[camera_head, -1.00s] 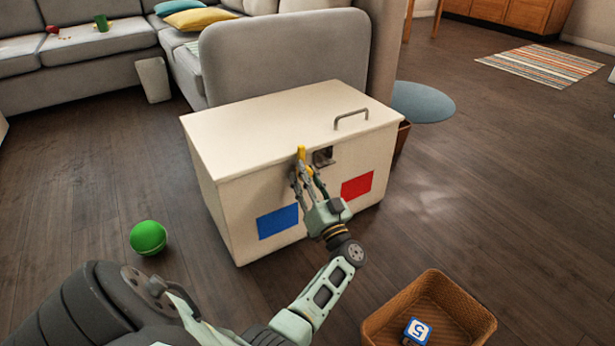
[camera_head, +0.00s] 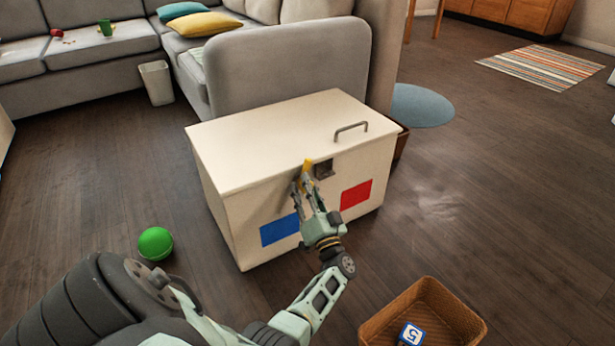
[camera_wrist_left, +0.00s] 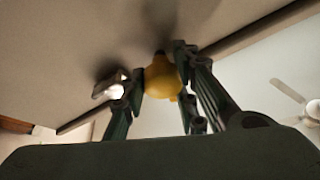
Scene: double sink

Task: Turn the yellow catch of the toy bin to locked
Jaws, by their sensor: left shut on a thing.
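The toy bin (camera_head: 230,190) is a white box with its lid down. Its yellow catch (camera_head: 308,164) is on the upper front, just left of a dark metal keeper (camera_head: 323,169). The catch points up, with its top leaning slightly right, and appears short of the keeper. My left gripper (camera_head: 303,183) reaches up from below and is shut on the catch, hiding its lower part. In the left wrist view the yellow catch (camera_wrist_left: 161,78) sits between the two fingers. My right gripper is not in view.
A blue square (camera_head: 279,230) and a red square (camera_head: 355,194) mark the bin's front; a handle (camera_head: 351,130) is on the lid. A green ball (camera_head: 155,243) lies on the floor at left. A wicker basket (camera_head: 455,312) with a blue block (camera_head: 411,334) stands at front right.

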